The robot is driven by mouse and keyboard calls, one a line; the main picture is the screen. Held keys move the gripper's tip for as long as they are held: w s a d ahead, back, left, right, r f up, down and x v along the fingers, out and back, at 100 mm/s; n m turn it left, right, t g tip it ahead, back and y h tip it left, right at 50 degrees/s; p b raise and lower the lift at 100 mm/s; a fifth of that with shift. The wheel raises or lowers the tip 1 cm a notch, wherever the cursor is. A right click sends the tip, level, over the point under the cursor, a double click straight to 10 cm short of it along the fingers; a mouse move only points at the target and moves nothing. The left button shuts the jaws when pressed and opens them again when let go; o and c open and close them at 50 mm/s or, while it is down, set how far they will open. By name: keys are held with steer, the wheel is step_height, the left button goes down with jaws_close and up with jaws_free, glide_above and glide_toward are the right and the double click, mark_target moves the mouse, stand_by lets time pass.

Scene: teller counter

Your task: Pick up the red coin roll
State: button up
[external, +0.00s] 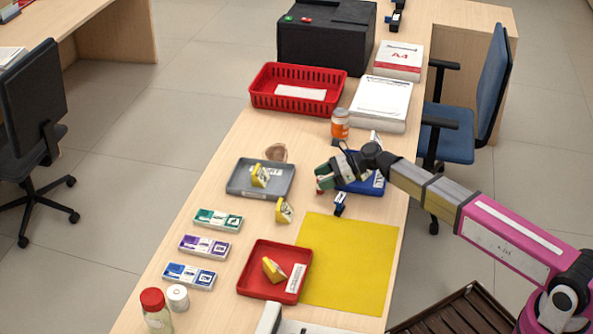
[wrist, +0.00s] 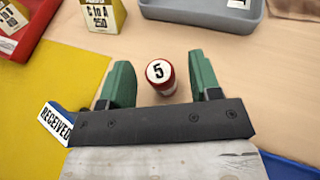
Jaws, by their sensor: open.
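The red coin roll (wrist: 161,77) stands upright on the wooden counter in the wrist view, with a white top marked 5. My gripper (wrist: 165,85) is open, with a green finger on each side of the roll and visible gaps between. In the external view my gripper (external: 322,178) is low over the counter, left of the blue tray (external: 366,186). There the roll is mostly hidden by the fingers, with only a bit of red showing (external: 320,190).
A stamp marked RECEIVED (wrist: 56,124) lies close to my left finger. A yellow block (wrist: 103,14) and the grey tray (wrist: 205,14) are beyond the roll. The yellow mat (external: 350,265) and red tray (external: 250,272) are nearer the front. A pill bottle (external: 340,124) stands behind my gripper.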

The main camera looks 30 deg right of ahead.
jaws_close()
steer(key=shift+r, duration=0.1)
